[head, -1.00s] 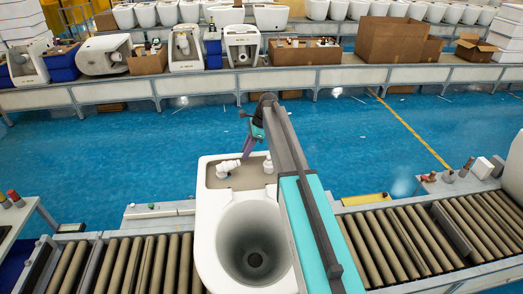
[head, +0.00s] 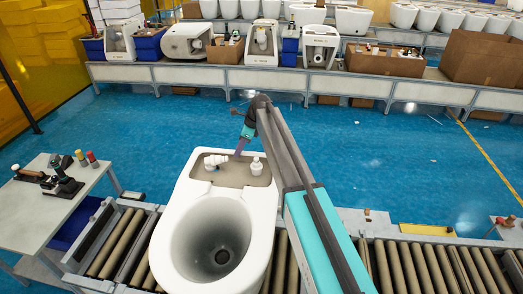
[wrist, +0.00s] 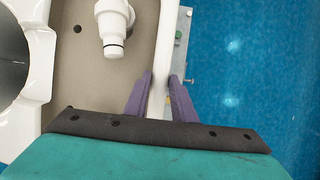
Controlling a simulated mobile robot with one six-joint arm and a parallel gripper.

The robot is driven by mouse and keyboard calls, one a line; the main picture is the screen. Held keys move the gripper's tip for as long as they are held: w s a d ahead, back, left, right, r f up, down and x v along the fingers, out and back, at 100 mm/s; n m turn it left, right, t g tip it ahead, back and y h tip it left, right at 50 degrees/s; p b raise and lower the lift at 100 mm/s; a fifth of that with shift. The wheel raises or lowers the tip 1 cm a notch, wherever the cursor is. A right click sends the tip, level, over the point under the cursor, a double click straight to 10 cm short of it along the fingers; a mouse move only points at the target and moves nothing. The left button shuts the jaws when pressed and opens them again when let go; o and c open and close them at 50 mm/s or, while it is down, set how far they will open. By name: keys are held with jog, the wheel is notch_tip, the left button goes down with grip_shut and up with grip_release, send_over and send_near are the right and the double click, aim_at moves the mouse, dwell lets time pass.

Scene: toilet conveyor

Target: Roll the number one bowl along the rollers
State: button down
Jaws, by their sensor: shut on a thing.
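A white toilet bowl (head: 182,226), with no number visible on it, sits on the roller conveyor (head: 431,262) in the head view, its round opening toward me. Its grey recess at the back holds white plastic fittings (head: 216,161). My gripper (head: 240,150) reaches over to the bowl's back edge. In the wrist view my gripper (wrist: 161,82) has its purple fingers on either side of the bowl's white rim (wrist: 165,50), shut on it. The bowl's underside is hidden.
A grey table (head: 40,216) with tools stands left of the conveyor's left end. Bare rollers show on both sides of the bowl, only a short stretch at left. A far bench (head: 225,77) holds several toilets and boxes beyond the blue floor.

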aim_at(223, 150)
jog(key=a, duration=0.6)
jog(key=shift+w+a, duration=0.25)
jog(key=shift+w, duration=0.1)
jog(key=c, duration=1.5)
grip_release()
jog(key=shift+r, duration=0.15)
jog(key=b+v, duration=0.4)
jog(key=v, duration=0.9)
jog(key=shift+r, duration=0.3)
jog(key=shift+w, duration=0.1)
